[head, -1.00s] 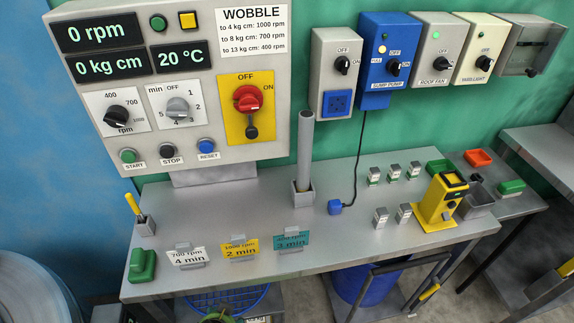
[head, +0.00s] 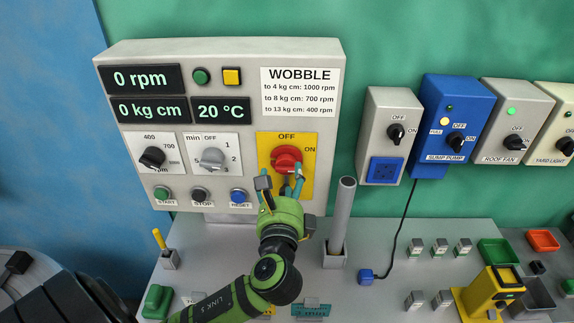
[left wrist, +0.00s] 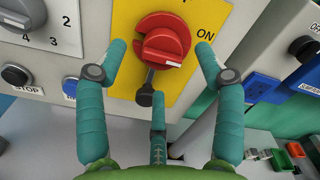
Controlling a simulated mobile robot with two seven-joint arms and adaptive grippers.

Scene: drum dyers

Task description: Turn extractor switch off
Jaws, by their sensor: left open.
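The red rotary switch (head: 286,159) sits on a yellow plate (head: 307,188) marked OFF at the top and ON at the right, on the grey control panel. Its raised ridge lies sideways, toward ON. In the left wrist view the red switch (left wrist: 163,40) is straight ahead, with a dark piece hanging below it. My left gripper (head: 280,184) is in front of the plate, just below the switch. Its teal fingers (left wrist: 159,65) are spread open and empty, one on each side and one below. I cannot tell whether any finger touches. My right gripper is out of view.
A speed knob (head: 152,157), a timer knob (head: 212,158) and push buttons are left of the yellow plate. A grey upright tube (head: 342,215) stands close to the right of my gripper. Several switch boxes, including the blue sump pump box (head: 455,110), hang farther right.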

